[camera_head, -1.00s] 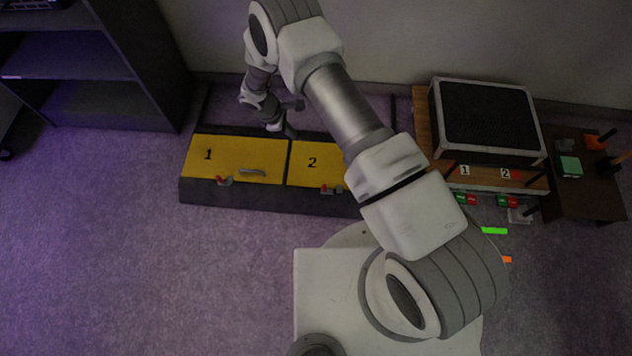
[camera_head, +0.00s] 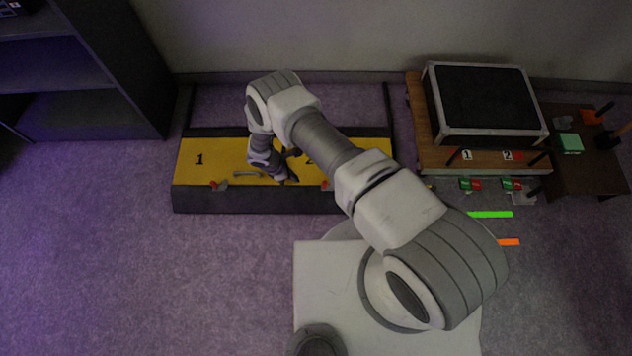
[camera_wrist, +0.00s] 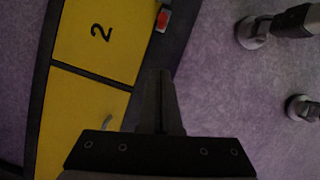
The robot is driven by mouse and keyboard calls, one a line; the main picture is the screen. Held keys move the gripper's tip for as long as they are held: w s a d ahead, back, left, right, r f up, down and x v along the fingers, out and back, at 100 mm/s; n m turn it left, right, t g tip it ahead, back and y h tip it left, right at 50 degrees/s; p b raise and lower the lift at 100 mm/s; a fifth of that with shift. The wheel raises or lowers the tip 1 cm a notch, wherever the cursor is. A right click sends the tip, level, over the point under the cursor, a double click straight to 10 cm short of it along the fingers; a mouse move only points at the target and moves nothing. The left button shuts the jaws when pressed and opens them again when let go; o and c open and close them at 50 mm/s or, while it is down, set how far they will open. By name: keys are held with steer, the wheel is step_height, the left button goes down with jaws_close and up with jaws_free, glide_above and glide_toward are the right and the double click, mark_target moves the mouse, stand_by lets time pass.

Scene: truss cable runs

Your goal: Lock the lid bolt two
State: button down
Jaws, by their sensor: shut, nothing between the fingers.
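The yellow lid two (camera_head: 350,150) lies flat on the right half of the dark trough, partly covered by my arm. Its number also shows in the wrist view (camera_wrist: 101,32). The red-marked bolt two (camera_head: 325,184) sits at the lid's front edge and also shows in the wrist view (camera_wrist: 163,20); whether it is locked is too small to tell. My gripper (camera_head: 290,179) is at the trough's front side, left of bolt two. In the wrist view its fingers (camera_wrist: 160,75) are together and empty, apart from the bolt.
Yellow lid one (camera_head: 205,158) lies to the left, with a grey handle (camera_head: 247,174) and its own red bolt (camera_head: 213,185). A dark shelf (camera_head: 90,70) stands at left. A wooden bench with a black-topped case (camera_head: 484,100) is at right.

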steer(key=shift+f, duration=0.1)
steer(key=b+x, duration=0.4)
steer(key=x, duration=0.6)
steer(key=shift+f, duration=0.2)
steer(key=d, duration=0.2)
steer(key=shift+w+d+r, duration=0.25)
steer(key=shift+w+r, duration=0.05)
steer(key=shift+w+d, duration=0.15)
steer(key=shift+d, duration=0.55)
